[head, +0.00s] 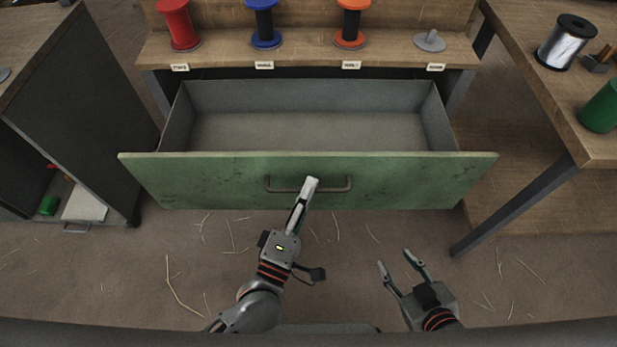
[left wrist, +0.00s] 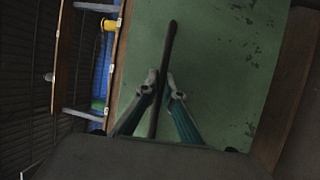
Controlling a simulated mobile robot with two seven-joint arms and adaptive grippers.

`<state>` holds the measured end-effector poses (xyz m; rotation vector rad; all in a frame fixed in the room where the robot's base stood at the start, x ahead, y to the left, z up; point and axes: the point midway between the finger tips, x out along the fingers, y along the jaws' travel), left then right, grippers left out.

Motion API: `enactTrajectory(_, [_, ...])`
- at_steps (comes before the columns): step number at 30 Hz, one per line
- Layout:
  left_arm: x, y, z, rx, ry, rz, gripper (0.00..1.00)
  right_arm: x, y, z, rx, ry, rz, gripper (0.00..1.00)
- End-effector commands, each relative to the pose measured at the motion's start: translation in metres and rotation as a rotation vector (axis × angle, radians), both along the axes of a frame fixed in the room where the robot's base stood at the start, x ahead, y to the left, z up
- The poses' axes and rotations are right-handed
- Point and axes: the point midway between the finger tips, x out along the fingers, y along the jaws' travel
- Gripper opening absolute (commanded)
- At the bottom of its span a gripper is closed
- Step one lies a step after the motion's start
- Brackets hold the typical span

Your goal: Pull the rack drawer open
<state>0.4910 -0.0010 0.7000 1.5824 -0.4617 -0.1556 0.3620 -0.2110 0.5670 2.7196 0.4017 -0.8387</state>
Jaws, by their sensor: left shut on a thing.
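The rack drawer (head: 220,180) has a worn green front and a grey, empty inside, and it stands pulled well out from under the rack's wooden shelf. Its dark bar handle (head: 340,187) runs across the middle of the front. My left gripper (head: 310,184) is at the handle and shut on it. In the left wrist view, the fingers of my left gripper (left wrist: 163,88) close on both sides of the handle (left wrist: 168,45), with the green front (left wrist: 220,60) behind. My right gripper (head: 396,258) is open and empty, low and to the right, apart from the drawer.
Red (head: 180,25), blue (head: 265,25) and orange (head: 350,25) spools stand on the shelf beside an empty spool holder (head: 429,41). A wooden table (head: 550,90) stands at the right, a dark cabinet (head: 80,110) at the left. Loose straws lie on the open floor.

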Motion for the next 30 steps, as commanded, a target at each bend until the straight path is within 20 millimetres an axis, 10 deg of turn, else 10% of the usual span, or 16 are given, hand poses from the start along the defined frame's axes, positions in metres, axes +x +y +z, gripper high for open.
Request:
enactTrajectory(22, [-0.002, 0.001, 0.0, 0.0, 0.001, 0.0, 0.15, -0.002, 0.003, 0.002, 0.007, 0.001, -0.001, 0.4])
enactTrajectory(30, [-0.035, 0.015, -0.008, 0.002, 0.004, -0.001, 0.15, -0.001, 0.002, 0.001, 0.005, 0.0, -0.002, 0.4])
